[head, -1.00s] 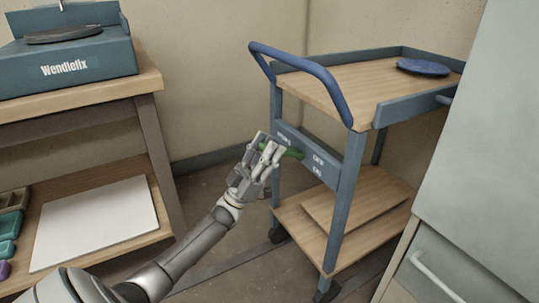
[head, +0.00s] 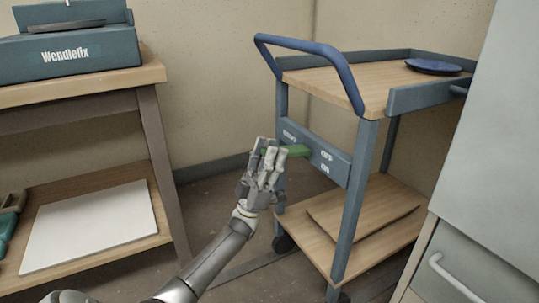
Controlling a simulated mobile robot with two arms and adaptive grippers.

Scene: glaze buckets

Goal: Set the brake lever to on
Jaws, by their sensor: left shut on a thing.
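The brake lever (head: 298,150) is a green bar on the blue-grey side plate (head: 338,166) of a trolley. It lies roughly level in the picture, its right end at the plate near the "OFF" mark. The "ON" mark is just below "OFF", and a partly blurred label is at the plate's left. My left gripper (head: 268,153) is shut on the lever's left part, and its fingers hide some of it. My right gripper is not in view.
The trolley (head: 347,215) has a blue push handle (head: 320,53) above the lever and a blue plate (head: 432,66) on top. A workbench (head: 155,72) stands at left, and a pale cabinet (head: 475,140) at right. Bare floor lies between bench and trolley.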

